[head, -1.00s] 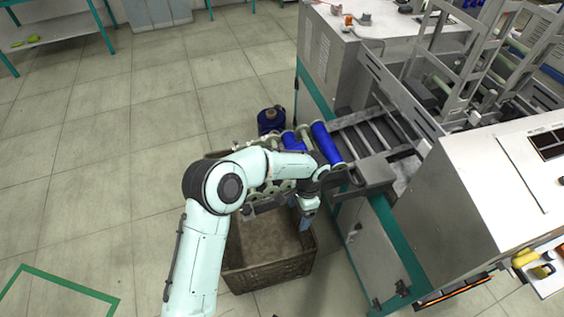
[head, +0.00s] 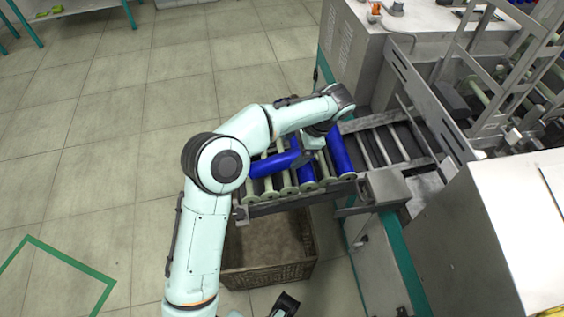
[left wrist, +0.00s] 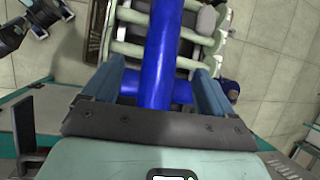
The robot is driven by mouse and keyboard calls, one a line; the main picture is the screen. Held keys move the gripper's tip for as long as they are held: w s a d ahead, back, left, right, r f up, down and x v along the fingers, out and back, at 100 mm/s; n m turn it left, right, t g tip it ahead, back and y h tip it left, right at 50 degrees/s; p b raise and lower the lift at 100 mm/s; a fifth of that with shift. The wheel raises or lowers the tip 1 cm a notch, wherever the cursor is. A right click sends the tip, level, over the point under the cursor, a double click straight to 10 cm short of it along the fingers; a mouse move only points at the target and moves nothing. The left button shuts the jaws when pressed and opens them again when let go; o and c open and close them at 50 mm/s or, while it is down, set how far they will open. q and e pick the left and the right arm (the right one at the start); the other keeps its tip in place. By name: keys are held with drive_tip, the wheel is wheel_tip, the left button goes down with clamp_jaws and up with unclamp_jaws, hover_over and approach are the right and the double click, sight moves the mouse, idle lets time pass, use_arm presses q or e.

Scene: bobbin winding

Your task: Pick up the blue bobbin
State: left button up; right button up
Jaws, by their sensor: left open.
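Blue bobbins lie on the roller rack in the head view: one at the right (head: 341,152), one in the middle (head: 307,178), and one crosswise at the left (head: 272,164). My left gripper (head: 313,142) is over the rack, close to the middle and right bobbins. In the left wrist view, a long blue bobbin (left wrist: 161,45) runs between the two spread fingers of my left gripper (left wrist: 157,88). Another blue piece (left wrist: 183,88) lies across behind it. Contact cannot be told. A dark gripper end, likely my right one (head: 285,305), shows at the bottom edge; its jaws are unclear.
A brown crate (head: 265,273) stands on the floor below the rack. Grey machine housings (head: 480,250) stand at the right. The floor at the left is open.

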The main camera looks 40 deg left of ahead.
sight(286, 157)
use_arm(q)
drive_tip(key=x, duration=0.3)
drive_tip(key=b+x, duration=0.1)
drive_tip(key=x, duration=0.3)
drive_tip(key=shift+w+a+f, duration=0.15)
drive_tip(key=shift+w+f, duration=0.05)
drive_tip(key=shift+f, duration=0.15)
drive_tip(key=shift+c, duration=0.4)
drive_tip(key=shift+r, duration=0.1)
drive_tip(key=c, duration=1.2)
